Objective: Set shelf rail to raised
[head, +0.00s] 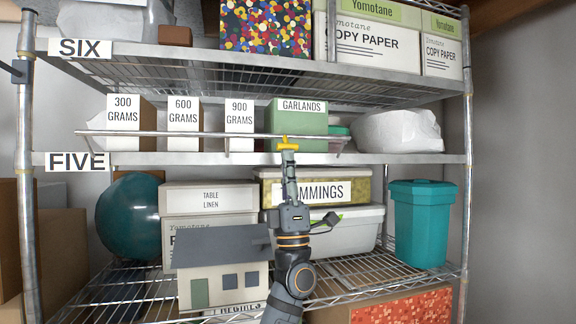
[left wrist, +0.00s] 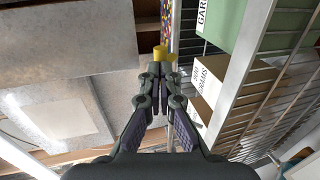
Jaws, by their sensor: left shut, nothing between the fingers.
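The shelf rail (head: 180,134) is a thin metal bar running along the front of the shelf marked FIVE. It stands a little above that shelf's front edge, in front of the labelled boxes. A yellow grip (head: 288,143) is on the bar near its right part. The yellow grip also shows in the left wrist view (left wrist: 163,53), just beyond the fingertips. My left gripper (head: 289,158) is shut and empty, pointing up right below the yellow grip. Whether it touches the grip I cannot tell. My right gripper is not in view.
Behind the rail stand the 300, 600 and 900 grams boxes (head: 183,130) and a green garlands box (head: 310,118). Shelf SIX (head: 250,66) lies above. Below are a model house (head: 222,270), a teal bin (head: 421,225) and a teal ball (head: 128,220).

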